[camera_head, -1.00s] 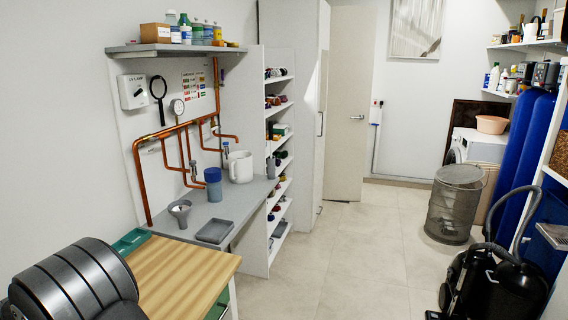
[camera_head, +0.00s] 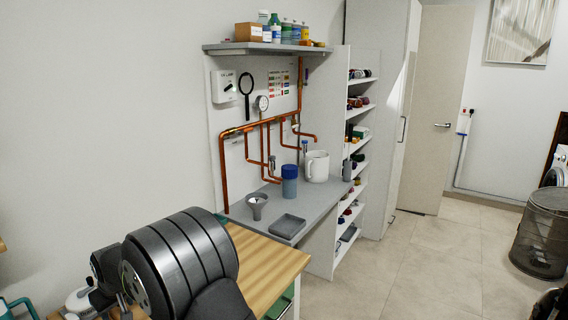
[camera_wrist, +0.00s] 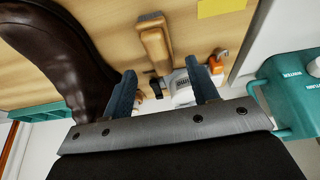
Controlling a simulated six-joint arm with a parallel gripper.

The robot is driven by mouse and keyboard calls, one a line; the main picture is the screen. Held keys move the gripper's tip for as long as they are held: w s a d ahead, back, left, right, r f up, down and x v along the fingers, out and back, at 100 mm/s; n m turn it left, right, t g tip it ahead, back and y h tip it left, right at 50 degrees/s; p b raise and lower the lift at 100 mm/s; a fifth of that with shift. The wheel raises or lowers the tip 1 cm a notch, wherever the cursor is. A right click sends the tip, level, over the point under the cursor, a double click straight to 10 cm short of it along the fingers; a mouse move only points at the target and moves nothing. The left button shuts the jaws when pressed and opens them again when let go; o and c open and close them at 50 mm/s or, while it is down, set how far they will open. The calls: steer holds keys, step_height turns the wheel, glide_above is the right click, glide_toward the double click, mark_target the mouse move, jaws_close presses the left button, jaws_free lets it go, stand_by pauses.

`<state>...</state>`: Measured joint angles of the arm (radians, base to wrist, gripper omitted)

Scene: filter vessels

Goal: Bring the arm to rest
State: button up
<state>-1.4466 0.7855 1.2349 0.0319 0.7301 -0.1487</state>
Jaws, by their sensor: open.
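My gripper (camera_wrist: 163,88) shows in the wrist view with its two blue-grey fingers apart and nothing between them. Beyond the fingers are a wooden surface, a wooden-handled tool (camera_wrist: 155,45) and a white and orange item (camera_wrist: 190,85); I cannot tell their exact distance. In the head view my dark arm fills the lower left, over the near end of the wooden bench, and the gripper's fingers are not clearly seen. A blue filter vessel (camera_head: 289,182) stands upright on the grey counter (camera_head: 328,200), well apart from my arm.
A grey funnel (camera_head: 257,203), a grey tray (camera_head: 288,226) and a white jug (camera_head: 317,166) stand on the counter below copper pipes (camera_head: 225,170). In the wrist view a brown boot (camera_wrist: 60,50) is at left and a teal container (camera_wrist: 290,90) at right.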

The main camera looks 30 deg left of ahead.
steer(key=x, duration=0.5)
step_height(320, 180, up, 5)
steer(key=shift+d+f, duration=0.1)
steer(key=w+d+r, duration=0.7)
steer(key=w, duration=0.2)
steer(key=w+d+f+m+t, duration=0.1)
steer(key=w+d+f+m, duration=0.2)
steer(key=w+d, duration=0.5)
steer(key=w+d+f+m+t, duration=0.15)
steer(key=w+d, duration=0.35)
steer(key=w, duration=0.7)
steer(key=w+d+f+m+h, duration=0.1)
steer(key=w+d, duration=0.4)
steer(key=d, duration=0.5)
steer(key=w+d+f+m, duration=0.3)
steer(key=w+d, duration=0.3)
steer(key=d, duration=0.3)
steer(key=w+d+f+m+t+h, duration=0.1)
steer(key=w+d+f+m, duration=0.2)
steer(key=d, duration=0.7)
steer(key=w+m, duration=0.1)
steer(key=w, duration=0.1)
steer(key=shift+w+d+h, duration=0.3)
steer(key=shift+d, duration=0.1)
